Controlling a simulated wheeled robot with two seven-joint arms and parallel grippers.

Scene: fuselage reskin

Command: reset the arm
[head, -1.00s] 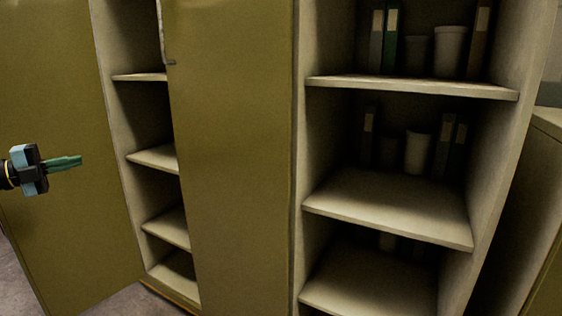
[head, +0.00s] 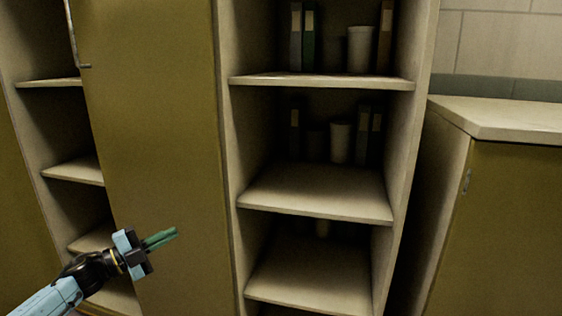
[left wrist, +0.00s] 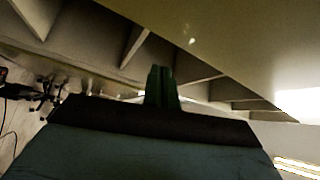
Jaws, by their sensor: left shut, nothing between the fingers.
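My left gripper (head: 162,238) shows at the lower left of the head view, in front of the olive cabinet door. Its green fingers are closed together with nothing between them. In the left wrist view the shut fingers (left wrist: 161,86) stand out past the dark gripper body, with the cabinet beyond. My left arm comes in from the lower left corner. My right gripper is not in view.
An olive door (head: 155,150) stands between two shelf bays. The right bay has shelves (head: 320,193) holding cups (head: 340,142) and binders. A lower cabinet with a pale top (head: 500,118) stands at the right. The left wrist view shows dark clutter (left wrist: 45,95) on the floor.

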